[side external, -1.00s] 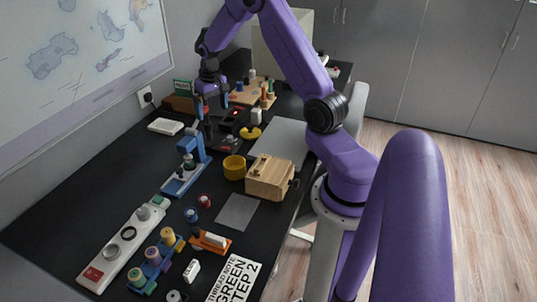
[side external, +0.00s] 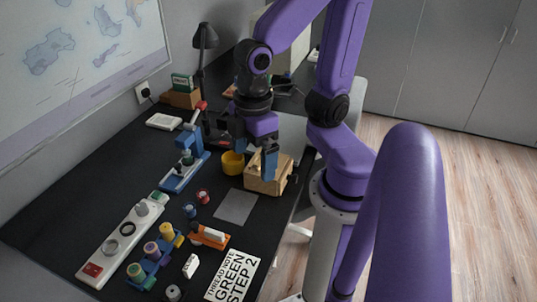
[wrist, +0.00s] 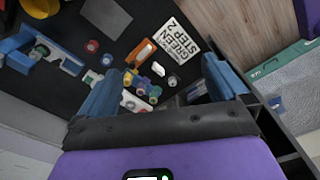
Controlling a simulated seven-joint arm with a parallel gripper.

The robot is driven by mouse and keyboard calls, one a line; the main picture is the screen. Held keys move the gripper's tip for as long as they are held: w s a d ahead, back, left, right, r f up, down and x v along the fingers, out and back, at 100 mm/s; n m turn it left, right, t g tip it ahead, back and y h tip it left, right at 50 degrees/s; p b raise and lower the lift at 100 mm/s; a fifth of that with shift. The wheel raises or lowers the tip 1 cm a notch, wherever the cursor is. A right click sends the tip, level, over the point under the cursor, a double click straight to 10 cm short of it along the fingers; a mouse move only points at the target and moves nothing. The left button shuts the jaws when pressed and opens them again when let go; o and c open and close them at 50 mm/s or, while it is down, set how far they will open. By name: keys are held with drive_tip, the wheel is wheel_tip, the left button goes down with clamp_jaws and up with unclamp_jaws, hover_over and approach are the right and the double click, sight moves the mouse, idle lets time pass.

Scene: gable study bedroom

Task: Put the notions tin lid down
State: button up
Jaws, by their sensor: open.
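No tin or loose lid can be made out for certain in either view. A round yellow container (side external: 232,163) stands mid-desk; its edge also shows at the top left of the wrist view (wrist: 40,7). A wooden box (side external: 262,184) with a side knob sits to its right, partly hidden behind a blue finger. My gripper (side external: 248,158) is open and empty, above the yellow container and wooden box. In the wrist view my gripper (wrist: 168,70) shows its two blue fingers wide apart with nothing between them.
A blue stand (side external: 185,172) with a red-tipped lever is left of the gripper. A grey mat (side external: 236,206), orange holder (side external: 209,236), spool rack (side external: 153,258), white strip (side external: 122,240) and printed note (side external: 233,278) lie in front. Bare black desk shows at left.

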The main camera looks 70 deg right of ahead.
drive_tip(key=s, duration=0.1)
drive_tip(key=s+n, duration=0.1)
drive_tip(key=s, duration=0.1)
drive_tip(key=shift+d, duration=0.4)
